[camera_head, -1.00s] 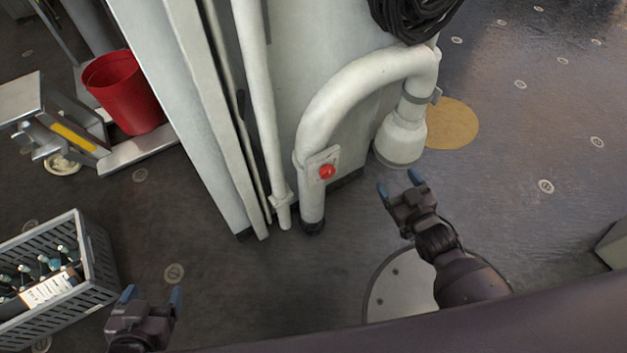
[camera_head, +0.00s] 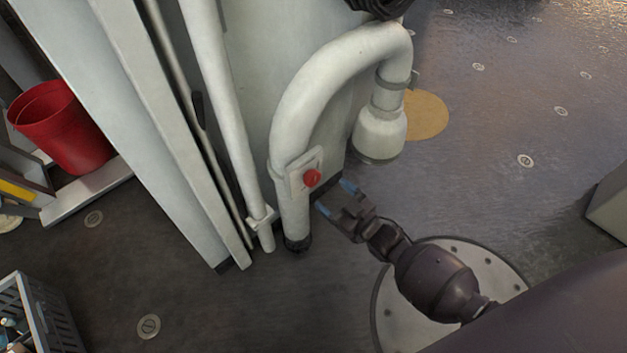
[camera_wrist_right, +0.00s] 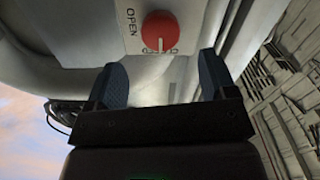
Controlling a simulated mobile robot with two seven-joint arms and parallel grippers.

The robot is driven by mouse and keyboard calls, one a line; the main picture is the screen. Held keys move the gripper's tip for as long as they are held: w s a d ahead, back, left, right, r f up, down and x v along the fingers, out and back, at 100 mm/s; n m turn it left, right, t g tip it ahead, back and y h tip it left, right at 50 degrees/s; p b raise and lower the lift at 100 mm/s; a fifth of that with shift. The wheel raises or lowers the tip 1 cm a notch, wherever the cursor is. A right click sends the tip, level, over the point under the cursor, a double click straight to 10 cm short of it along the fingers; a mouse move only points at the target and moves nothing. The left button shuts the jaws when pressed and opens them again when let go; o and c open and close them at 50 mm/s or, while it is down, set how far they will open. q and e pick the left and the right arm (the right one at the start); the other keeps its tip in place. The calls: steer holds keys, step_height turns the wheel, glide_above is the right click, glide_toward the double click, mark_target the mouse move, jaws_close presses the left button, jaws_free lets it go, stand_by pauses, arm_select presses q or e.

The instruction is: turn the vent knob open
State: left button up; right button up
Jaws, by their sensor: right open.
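The vent knob (camera_head: 312,177) is a small round red knob on a pale plate (camera_head: 304,170) fixed to a thick white bent pipe (camera_head: 290,125). In the right wrist view the red knob (camera_wrist_right: 160,31) sits beyond the fingertips, with the word OPEN printed to its left and other lettering partly hidden under it. My right gripper (camera_head: 335,198) is open and empty, just right of and below the knob in the head view, apart from it. In the right wrist view its two blue fingertips (camera_wrist_right: 158,80) stand apart with the knob above the gap. My left gripper is out of view.
Thin upright pipes and a pale panel (camera_head: 165,130) stand left of the bent pipe. A red bucket (camera_head: 62,130) and a grey crate (camera_head: 45,310) are at the left. The floor right of the pipe is mostly clear, with a grey block (camera_head: 610,205) at the edge.

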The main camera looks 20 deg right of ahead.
mark_target(315, 181)
steer(key=x, duration=0.3)
steer(key=b+x, duration=0.1)
steer(key=x, duration=0.2)
steer(key=shift+f, duration=0.2)
steer(key=shift+w+a+r, duration=0.15)
steer(key=shift+w, duration=0.2)
steer(key=c, duration=0.9)
steer(key=shift+c, duration=0.2)
